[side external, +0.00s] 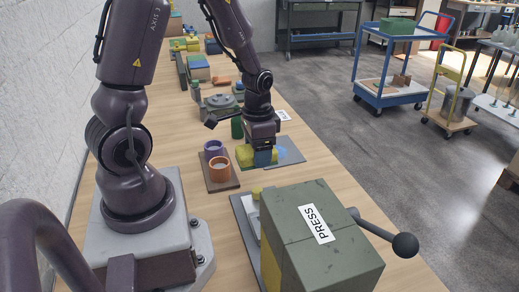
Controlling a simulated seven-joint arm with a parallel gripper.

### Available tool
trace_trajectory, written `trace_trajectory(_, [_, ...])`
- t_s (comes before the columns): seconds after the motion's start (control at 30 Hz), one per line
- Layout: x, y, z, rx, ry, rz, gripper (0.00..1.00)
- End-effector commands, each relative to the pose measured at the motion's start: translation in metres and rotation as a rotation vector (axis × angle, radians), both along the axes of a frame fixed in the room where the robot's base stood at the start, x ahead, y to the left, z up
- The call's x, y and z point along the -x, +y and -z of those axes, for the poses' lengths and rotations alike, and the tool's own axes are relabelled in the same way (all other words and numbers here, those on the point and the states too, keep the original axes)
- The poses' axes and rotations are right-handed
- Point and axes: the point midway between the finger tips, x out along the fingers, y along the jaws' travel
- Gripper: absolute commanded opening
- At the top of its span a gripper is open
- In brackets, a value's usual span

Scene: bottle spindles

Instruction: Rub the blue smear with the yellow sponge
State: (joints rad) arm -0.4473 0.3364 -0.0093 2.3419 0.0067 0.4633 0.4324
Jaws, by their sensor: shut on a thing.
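The yellow sponge (244,156) is low at the grey plate (292,158), just right of two round cups. A blue smear (283,152) shows on the plate just right of the sponge. The gripper and sponge may hide part of it. I cannot tell whether the sponge touches the plate.
A purple cup (214,150) and an orange cup (220,173) stand on a brown board left of the sponge. A green press (318,240) with a ball-ended lever stands in front. A green cylinder (237,127) is close behind the gripper. Bare table lies to the right.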

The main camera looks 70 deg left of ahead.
Motion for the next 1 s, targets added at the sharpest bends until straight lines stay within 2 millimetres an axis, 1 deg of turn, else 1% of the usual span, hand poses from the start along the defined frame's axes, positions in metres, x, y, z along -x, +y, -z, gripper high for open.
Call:
trace_trajectory(0.17, [0.001, 0.000, 0.001, 0.000, 0.001, -0.002, 0.44])
trace_trajectory(0.27, [0.004, 0.002, 0.009, 0.002, 0.004, -0.013, 0.44])
trace_trajectory(0.37, [-0.005, 0.014, 0.020, 0.001, 0.003, -0.040, 0.44])
trace_trajectory(0.43, [-0.019, 0.029, 0.028, 0.000, 0.002, -0.108, 0.44])
trace_trajectory(0.47, [-0.026, 0.037, 0.032, 0.000, 0.001, -0.159, 0.44])
trace_trajectory(0.57, [-0.051, 0.064, 0.043, -0.001, 0.000, -0.382, 0.44])
trace_trajectory(0.63, [-0.067, 0.083, 0.051, -0.001, 0.001, -0.562, 0.44])
trace_trajectory(0.8, [-0.099, 0.119, 0.059, -0.001, 0.000, -0.988, 0.44])
trace_trajectory(0.9, [-0.114, 0.133, 0.057, 0.000, -0.001, -1.199, 0.44])
trace_trajectory(1.0, [-0.125, 0.140, 0.050, -0.001, -0.002, -1.361, 0.44])
